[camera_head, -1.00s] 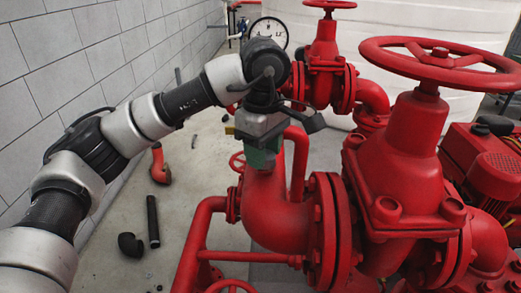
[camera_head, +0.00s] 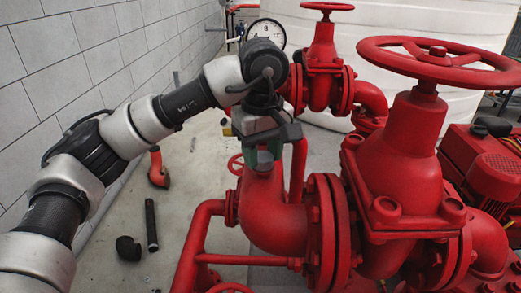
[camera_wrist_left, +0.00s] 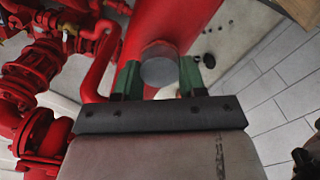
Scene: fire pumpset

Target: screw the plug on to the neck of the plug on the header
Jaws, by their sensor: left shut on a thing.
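My left gripper (camera_head: 262,155) points down at the top of the red header pipe (camera_head: 268,215) in the head view. Its green fingers are shut on a round grey plug (camera_wrist_left: 160,65), seen between the fingertips in the left wrist view. The gripper also shows in the left wrist view (camera_wrist_left: 159,76). The plug sits over or against the pipe's upper end. The neck is hidden behind the fingers and plug, so I cannot tell how far the plug is on it. My right gripper is not in view.
A large red valve with a handwheel (camera_head: 440,55) stands close on the right. A red elbow (camera_head: 158,168) and black pipe pieces (camera_head: 151,225) lie on the floor at left, beside a block wall.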

